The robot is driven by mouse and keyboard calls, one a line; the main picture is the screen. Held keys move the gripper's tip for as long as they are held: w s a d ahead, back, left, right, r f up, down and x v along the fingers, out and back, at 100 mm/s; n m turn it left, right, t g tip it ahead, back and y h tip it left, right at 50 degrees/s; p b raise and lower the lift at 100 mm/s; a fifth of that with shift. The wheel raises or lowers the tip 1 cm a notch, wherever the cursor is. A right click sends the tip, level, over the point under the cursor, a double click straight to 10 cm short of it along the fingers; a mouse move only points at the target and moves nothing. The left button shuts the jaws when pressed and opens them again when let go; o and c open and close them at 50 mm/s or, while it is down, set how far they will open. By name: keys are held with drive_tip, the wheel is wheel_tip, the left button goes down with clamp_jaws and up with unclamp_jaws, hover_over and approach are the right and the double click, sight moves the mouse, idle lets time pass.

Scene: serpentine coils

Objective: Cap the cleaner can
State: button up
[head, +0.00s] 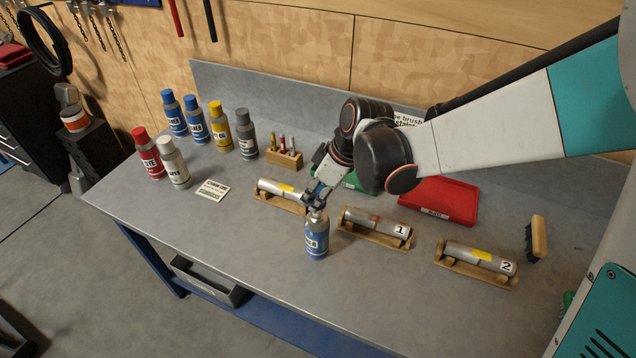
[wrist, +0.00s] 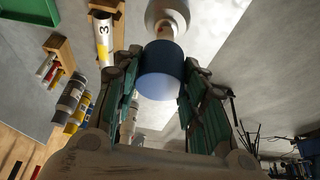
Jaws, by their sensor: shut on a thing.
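The cleaner can (head: 316,239), blue-labelled with a silver shoulder and no cap on it, stands upright near the table's front edge. My gripper (head: 316,203) is directly above it, pointing down. In the wrist view my gripper (wrist: 160,88) is shut on a blue cap (wrist: 161,72), one finger on each side. The can's silver top (wrist: 168,14) shows just beyond the cap, roughly in line with it. A bit of the can's narrow neck shows between them. I cannot tell whether cap and can touch. The fingers mostly hide the cap in the head view.
Metal cylinders in wooden cradles stand close by: number 1 (head: 375,227), number 2 (head: 479,261) and number 3 (wrist: 103,35). Several capped cans, a pen block (head: 284,159), a red tray (head: 438,200) and a brush (head: 537,238) stand farther off. The front left tabletop is clear.

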drive_tip(key=shift+f, duration=0.15)
idle(0.5)
drive_tip(key=shift+f+b, duration=0.95)
drive_tip(key=shift+b, duration=0.1)
drive_tip(key=shift+f, duration=0.1)
drive_tip(key=shift+f+b, duration=0.7)
drive_tip(key=shift+b, duration=0.05)
drive_tip(key=shift+f+b, duration=0.85)
drive_tip(key=shift+b, duration=0.1)
idle(1.4)
drive_tip(key=o, duration=0.8)
drive_tip(key=shift+o, duration=0.5)
